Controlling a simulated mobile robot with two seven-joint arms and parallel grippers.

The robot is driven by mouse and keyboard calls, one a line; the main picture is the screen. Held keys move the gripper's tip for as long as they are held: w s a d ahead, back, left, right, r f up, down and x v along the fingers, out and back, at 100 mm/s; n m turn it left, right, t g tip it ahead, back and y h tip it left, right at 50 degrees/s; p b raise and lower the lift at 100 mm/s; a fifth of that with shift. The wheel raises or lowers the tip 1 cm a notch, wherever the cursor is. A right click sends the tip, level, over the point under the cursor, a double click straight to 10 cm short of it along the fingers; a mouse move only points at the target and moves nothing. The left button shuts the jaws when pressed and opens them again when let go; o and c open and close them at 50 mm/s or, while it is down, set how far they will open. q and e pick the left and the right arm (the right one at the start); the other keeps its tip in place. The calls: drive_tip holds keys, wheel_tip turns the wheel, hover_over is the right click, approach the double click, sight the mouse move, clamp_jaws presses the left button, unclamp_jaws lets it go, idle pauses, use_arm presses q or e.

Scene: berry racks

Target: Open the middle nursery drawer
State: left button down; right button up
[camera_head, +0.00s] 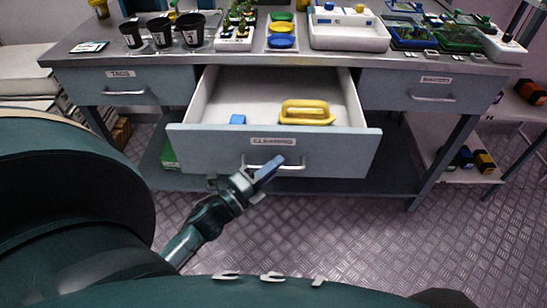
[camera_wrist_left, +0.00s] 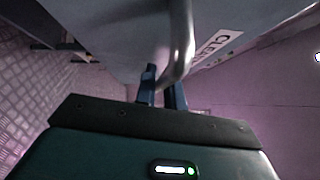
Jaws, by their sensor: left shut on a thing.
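The middle drawer (camera_head: 200,140) stands pulled out from the bench in the head view, with a label that seems to read "CLEANING". In the left wrist view the blue fingers (camera_wrist_left: 162,92) are on either side of the curved handle (camera_wrist_left: 181,45), with the drawer front above. My right gripper is not in view.
The left drawer (camera_head: 125,86) and right drawer (camera_head: 420,90) are closed. The bench top (camera_head: 290,58) holds black pots, seedling trays and a white box. A lower shelf (camera_head: 395,185) runs beneath. Patterned metal floor (camera_head: 330,235) lies clear in front.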

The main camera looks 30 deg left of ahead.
use_arm(q)
drive_tip(key=shift+s, duration=0.15)
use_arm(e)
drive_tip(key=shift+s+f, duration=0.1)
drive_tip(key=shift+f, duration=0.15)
use_arm(q)
drive_tip(key=c, duration=1.5)
unclamp_jaws()
drive_tip(key=shift+d, duration=0.1)
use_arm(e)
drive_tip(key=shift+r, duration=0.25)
use_arm(q)
drive_tip(key=v, duration=1.3)
drive_tip(key=shift+b, duration=0.4)
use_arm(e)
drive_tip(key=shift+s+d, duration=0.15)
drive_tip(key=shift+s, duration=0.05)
use_arm(q)
drive_tip(key=shift+s+f, duration=0.1)
